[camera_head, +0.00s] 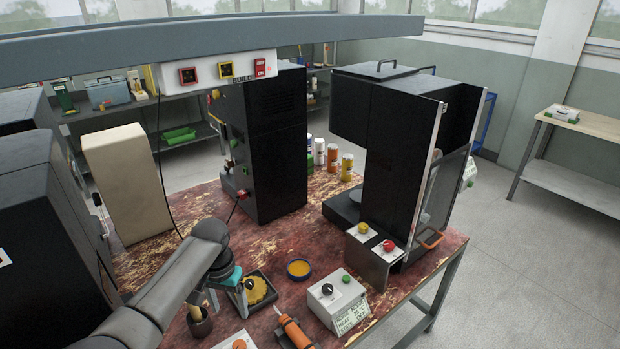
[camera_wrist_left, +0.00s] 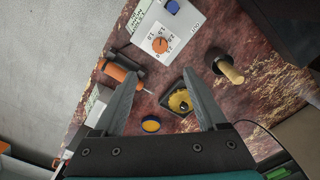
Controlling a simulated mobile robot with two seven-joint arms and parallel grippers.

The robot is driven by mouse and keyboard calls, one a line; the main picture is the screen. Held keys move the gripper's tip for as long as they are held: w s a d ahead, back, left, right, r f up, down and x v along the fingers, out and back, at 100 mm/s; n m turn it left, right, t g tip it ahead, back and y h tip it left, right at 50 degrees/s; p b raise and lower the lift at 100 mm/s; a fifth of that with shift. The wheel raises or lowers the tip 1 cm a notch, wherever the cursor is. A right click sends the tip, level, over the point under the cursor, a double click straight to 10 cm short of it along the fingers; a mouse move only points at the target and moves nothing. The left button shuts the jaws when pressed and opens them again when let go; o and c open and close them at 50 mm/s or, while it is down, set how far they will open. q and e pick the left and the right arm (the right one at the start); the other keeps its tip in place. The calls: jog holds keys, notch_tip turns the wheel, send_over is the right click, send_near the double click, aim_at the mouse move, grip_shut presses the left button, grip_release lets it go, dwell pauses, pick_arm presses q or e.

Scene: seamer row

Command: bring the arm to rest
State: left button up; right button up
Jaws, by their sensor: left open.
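My left arm comes in from the left in the head view and bends down over the red-brown worn table (camera_head: 290,235). My left gripper (camera_head: 229,307) points down above the table's near part, its jaws apart. In the left wrist view both grey fingers (camera_wrist_left: 161,76) show spread, with nothing held between them. Past and between the fingertips lie a dark square tray with yellow contents (camera_wrist_left: 180,103), a round blue-rimmed dish (camera_wrist_left: 151,125) and an orange-handled tool (camera_wrist_left: 120,73). The gripper seems apart from all of them. My right gripper is not in view.
A white control box (camera_head: 335,298) and a dark cup with a wooden handle (camera_head: 199,322) stand near the gripper. Tall black machines (camera_head: 270,145) (camera_head: 385,150) stand at the back. A grey beam (camera_head: 200,45) with a switch panel crosses above.

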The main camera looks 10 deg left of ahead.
pick_arm(q)
jog(key=s+d+f+m+t, duration=0.2)
jog(key=s+d+f+m, duration=0.1)
jog(key=s+d, duration=0.85)
jog(key=s+r+t, duration=0.2)
jog(key=s+r, duration=0.6)
jog(key=s, duration=0.5)
notch_tip(320, 180, down, 32)
jog(key=s+g+b, duration=0.2)
jog(key=b, duration=0.8)
jog(key=s+a+f+b, duration=0.1)
jog(key=s+f+b, duration=0.3)
jog(key=s+f, duration=0.3)
jog(key=s+a+f+g+b, duration=0.1)
jog(key=s+f+b, duration=0.3)
jog(key=s+f, duration=0.4)
notch_tip(320, 180, down, 7)
jog(key=shift+a+f, duration=0.1)
jog(key=shift+a, duration=0.25)
